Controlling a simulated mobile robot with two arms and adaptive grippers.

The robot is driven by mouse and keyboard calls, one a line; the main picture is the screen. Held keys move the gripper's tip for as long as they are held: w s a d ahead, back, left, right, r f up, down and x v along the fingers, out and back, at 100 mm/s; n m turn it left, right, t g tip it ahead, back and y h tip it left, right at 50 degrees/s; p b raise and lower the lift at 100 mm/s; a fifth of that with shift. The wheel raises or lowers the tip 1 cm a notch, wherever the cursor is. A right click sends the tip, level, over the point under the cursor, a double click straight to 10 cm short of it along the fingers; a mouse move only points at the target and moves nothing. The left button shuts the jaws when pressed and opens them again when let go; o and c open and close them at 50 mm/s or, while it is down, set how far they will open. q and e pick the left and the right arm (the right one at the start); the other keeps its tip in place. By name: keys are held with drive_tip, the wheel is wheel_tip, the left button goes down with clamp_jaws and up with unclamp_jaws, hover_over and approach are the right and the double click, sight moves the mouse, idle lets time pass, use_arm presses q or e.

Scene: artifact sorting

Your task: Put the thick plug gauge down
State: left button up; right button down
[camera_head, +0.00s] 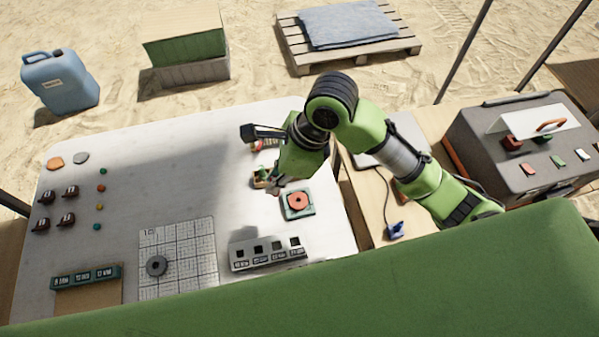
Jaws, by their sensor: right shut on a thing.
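My right arm comes in from the right over the pale table (110,180), and its wrist points down at the table's right part. Just right of the gripper lies a teal square tray (286,207) with an orange-red ring (298,201). Whether the held thing touches the table cannot be told. My left gripper is not in view.
A grey block with square holes (268,254) stands in front. A gridded sheet (195,262) bears a dark ring (157,265). A labelled teal rack (87,277) and several dark pieces (70,192) are at left. A grey case (490,155) stands right. The table's middle is clear.

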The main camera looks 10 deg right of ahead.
drive_tip(key=shift+w+d+f, duration=0.2)
drive_tip(key=shift+w+d, duration=0.05)
drive_tip(key=shift+w, duration=0.1)
drive_tip(key=w+d+f, duration=0.2)
drive_tip(key=w+f, duration=0.1)
drive_tip(key=w+d+f, duration=0.2)
drive_tip(key=w+f, duration=0.1)
drive_tip(key=w, duration=0.1)
drive_tip(key=w+d+f, duration=0.2)
drive_tip(key=w, duration=0.1)
drive_tip(key=shift+w+d+f, duration=0.2)
drive_tip(key=shift+w+f, duration=0.05)
drive_tip(key=shift+f, duration=0.15)
drive_tip(key=f, duration=0.1)
drive_tip(key=f+p, duration=0.1)
drive_tip(key=f, duration=0.1)
drive_tip(key=shift+w+d, duration=0.2)
drive_tip(key=shift+f, duration=0.4)
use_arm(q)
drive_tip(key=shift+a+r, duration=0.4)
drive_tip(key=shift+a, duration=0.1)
